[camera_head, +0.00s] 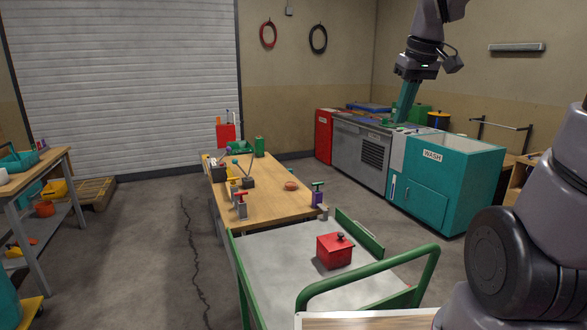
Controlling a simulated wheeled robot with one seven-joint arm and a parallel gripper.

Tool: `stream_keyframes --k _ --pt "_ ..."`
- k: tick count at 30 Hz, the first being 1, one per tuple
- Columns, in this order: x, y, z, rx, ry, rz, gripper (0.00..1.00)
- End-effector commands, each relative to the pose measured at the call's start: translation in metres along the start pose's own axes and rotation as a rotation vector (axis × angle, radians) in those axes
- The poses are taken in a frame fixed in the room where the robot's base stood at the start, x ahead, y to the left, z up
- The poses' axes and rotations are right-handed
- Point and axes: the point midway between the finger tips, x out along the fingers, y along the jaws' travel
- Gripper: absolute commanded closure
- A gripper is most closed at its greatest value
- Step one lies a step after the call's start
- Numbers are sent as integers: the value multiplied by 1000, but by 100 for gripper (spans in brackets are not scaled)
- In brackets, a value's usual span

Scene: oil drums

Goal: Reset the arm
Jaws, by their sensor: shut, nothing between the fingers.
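My arm comes in from the top right, and my gripper (402,118) hangs from it with its teal fingers pointing down. The fingers are together and I see nothing held between them. In the picture the fingertips overlap the grey counter by the wash unit (440,185). I cannot tell how far above it they are. My larger arm link fills the lower right.
A green-railed cart (285,265) carrying a red box (334,250) stands in front. A wooden workbench (270,200) with several tools is behind it. A red cabinet (324,135) stands farther back. A side table (30,172) is at left. The left floor is mostly open.

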Motion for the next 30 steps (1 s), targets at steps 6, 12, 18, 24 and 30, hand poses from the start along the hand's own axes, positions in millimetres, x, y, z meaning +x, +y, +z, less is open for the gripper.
stream_keyframes --k 6,12,18,24,30 --pt "-39 -12 51 296 152 -17 100" --pt "-54 -19 85 510 251 -79 100" --pt "-58 -22 99 601 285 -115 100" --pt "-58 -22 100 608 286 -117 100" --pt "-58 -22 99 606 286 -116 100"
